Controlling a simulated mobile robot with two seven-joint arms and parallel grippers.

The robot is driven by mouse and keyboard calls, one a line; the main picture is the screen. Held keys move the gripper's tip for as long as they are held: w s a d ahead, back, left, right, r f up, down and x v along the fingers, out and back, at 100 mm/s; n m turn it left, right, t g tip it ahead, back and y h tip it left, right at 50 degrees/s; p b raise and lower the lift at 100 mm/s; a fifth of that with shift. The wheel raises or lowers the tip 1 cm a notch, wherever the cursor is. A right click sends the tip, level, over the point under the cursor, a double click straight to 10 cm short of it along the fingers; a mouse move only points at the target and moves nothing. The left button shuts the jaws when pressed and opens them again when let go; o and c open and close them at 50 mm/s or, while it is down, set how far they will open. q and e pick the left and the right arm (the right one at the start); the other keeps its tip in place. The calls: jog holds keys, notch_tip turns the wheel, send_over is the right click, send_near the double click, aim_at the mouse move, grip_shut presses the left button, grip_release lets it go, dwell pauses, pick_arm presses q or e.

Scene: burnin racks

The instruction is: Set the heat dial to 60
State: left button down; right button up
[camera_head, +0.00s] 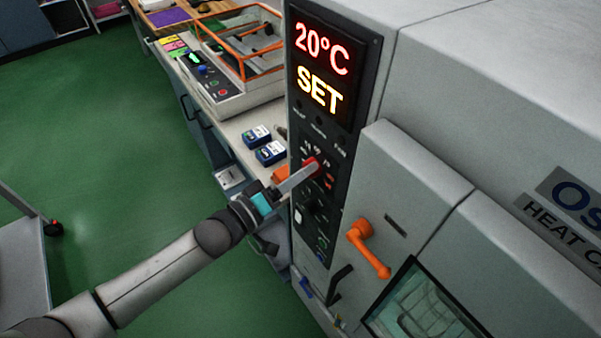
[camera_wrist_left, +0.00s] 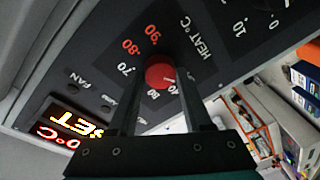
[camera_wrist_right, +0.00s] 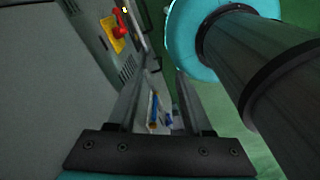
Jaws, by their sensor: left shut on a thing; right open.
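The red heat dial (camera_wrist_left: 160,75) sits on the dark control panel (camera_wrist_left: 95,75) of the oven, with numbers around it and "HEAT °C" beside it. My left gripper (camera_head: 308,168) reaches the panel from the left in the head view. In the left wrist view its two fingers (camera_wrist_left: 160,88) stand on either side of the dial and are shut on it. The dial's pointer is partly hidden, so its exact setting is hard to read. The display (camera_head: 320,65) reads "20°C" and "SET". My right gripper (camera_wrist_right: 155,105) is open and empty in the right wrist view.
An orange door handle (camera_head: 370,248) juts from the oven front, right of the panel. Blue boxes (camera_head: 270,152) and an orange-framed device (camera_head: 235,60) stand on the bench to the left. The green floor (camera_head: 110,130) is open. A red-and-yellow switch (camera_wrist_right: 118,30) shows in the right wrist view.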

pick_arm(q)
jog(key=m+h+b, duration=0.1)
jog(key=m+b, duration=0.1)
jog(key=m, duration=0.6)
jog(key=m+g+h+b, duration=0.1)
jog(key=m+b, duration=0.1)
jog(key=m, duration=0.7)
jog(key=m+g+h+b, duration=0.1)
jog(key=m+b, duration=0.1)
jog(key=m, duration=0.6)
jog(key=shift+w+a+f+m, duration=0.1)
jog(key=shift+f+m, duration=0.1)
jog(key=shift+m, duration=0.2)
jog(key=shift+b, duration=0.3)
jog(key=shift+c, duration=1.7)
grip_release()
jog(key=shift+a, duration=0.1)
